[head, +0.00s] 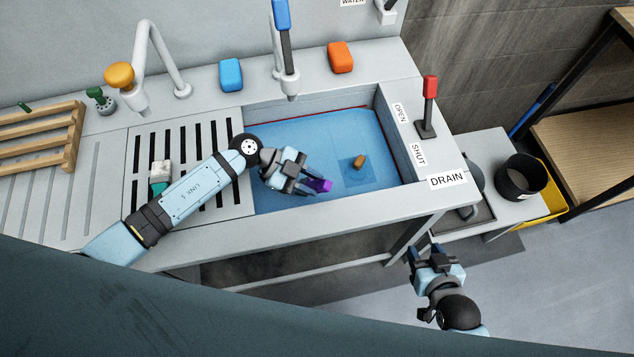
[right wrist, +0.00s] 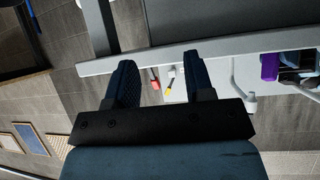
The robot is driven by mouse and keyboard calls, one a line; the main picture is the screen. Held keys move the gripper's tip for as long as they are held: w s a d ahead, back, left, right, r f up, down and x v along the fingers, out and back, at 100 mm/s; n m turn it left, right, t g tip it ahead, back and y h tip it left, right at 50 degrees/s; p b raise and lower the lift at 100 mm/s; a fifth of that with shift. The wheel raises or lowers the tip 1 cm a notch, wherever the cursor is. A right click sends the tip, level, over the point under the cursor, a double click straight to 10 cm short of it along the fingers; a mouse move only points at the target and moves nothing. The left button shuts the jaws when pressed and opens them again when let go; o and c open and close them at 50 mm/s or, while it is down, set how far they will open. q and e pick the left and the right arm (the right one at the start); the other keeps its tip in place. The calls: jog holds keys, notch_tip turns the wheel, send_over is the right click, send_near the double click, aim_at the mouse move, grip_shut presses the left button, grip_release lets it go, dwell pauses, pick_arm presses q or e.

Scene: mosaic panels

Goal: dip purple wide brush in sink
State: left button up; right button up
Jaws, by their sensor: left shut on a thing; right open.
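The purple wide brush (head: 319,185) is in my left gripper (head: 303,182), over the front part of the sink (head: 395,130). The sink holds blue water (head: 310,135). Only a purple end of the brush shows past the fingers, and I cannot tell whether it touches the water. The purple piece (right wrist: 269,66) also shows at the upper right of the right wrist view. My right gripper (head: 425,250) is open and empty, low in front of the counter, right of the sink. Its two fingers stand apart in the right wrist view (right wrist: 161,82).
A small brown piece (head: 359,162) is in the sink. A red-topped lever (head: 428,105) stands by the DRAIN label. Blue (head: 231,75) and orange (head: 341,57) blocks sit behind the sink. A slatted drainboard (head: 140,150) lies left; a dark pot (head: 520,178) stands right.

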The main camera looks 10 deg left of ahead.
pick_arm(q)
notch_tip(320, 180, up, 2)
jog(key=shift+p, duration=0.65)
notch_tip(320, 180, up, 3)
jog(key=p, duration=0.3)
notch_tip(320, 180, up, 2)
jog(key=shift+r+p, duration=0.1)
jog(key=shift+p, duration=0.75)
jog(key=shift+r, duration=1.1)
notch_tip(320, 180, up, 6)
send_over(323, 179)
jog(key=a, duration=0.3)
jog(key=shift+w+f, duration=0.1)
jog(key=shift+w, duration=0.1)
pick_arm(e)
jog(key=shift+m+h, duration=0.3)
jog(key=shift+m, duration=0.1)
jog(key=r, duration=0.3)
jog(key=d+r, duration=0.1)
jog(key=r, duration=0.1)
jog(key=shift+s+r, duration=0.15)
pick_arm(q)
jog(key=shift+f, duration=0.1)
